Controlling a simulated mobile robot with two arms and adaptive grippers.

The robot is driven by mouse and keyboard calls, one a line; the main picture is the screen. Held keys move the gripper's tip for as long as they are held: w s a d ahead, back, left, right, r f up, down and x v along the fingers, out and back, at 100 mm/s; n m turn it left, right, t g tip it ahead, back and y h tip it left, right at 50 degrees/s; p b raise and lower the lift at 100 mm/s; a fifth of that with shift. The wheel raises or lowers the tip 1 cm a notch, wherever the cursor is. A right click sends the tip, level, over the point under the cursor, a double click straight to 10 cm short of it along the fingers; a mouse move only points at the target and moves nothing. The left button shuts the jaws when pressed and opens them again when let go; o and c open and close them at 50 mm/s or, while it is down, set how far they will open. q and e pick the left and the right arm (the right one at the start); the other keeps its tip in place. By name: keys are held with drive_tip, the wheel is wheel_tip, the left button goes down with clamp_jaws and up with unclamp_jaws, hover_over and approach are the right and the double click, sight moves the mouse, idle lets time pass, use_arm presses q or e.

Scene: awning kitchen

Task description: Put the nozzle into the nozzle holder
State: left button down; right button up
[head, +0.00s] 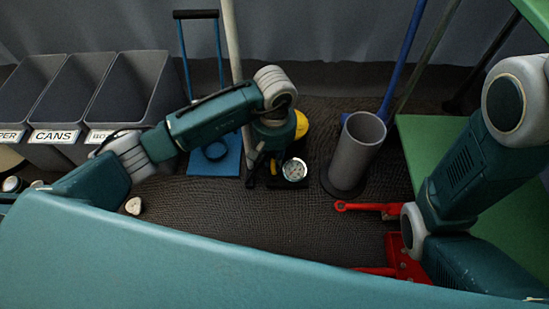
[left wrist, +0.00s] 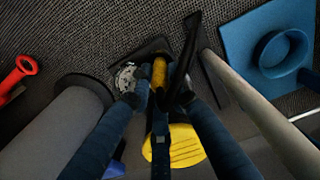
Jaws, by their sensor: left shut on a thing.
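A small floor pump stands on the dark floor. Its yellow part (head: 302,122) and round white gauge (head: 294,170) show beside my left gripper (head: 262,165). In the left wrist view the pump's yellow top (left wrist: 175,147) is below the fingers and the gauge (left wrist: 125,77) is to their left. My left gripper (left wrist: 158,95) points down at the pump and is shut on a slim black piece, which looks like the nozzle (left wrist: 187,60). The nozzle holder cannot be told apart from the pump's dark parts. My right gripper is not in view.
A grey cylinder (head: 350,160) with poles stands right of the pump. A red tool (head: 372,207) lies near a green surface (head: 430,150). Some floor in front is clear.

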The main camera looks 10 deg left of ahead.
use_arm(q)
drive_tip(key=shift+f+b, duration=0.6)
drive_tip(key=shift+f, duration=0.25)
drive_tip(key=c, duration=1.1)
unclamp_jaws()
drive_tip(key=shift+r+p, duration=2.95)
drive_tip(key=shift+r, duration=1.1)
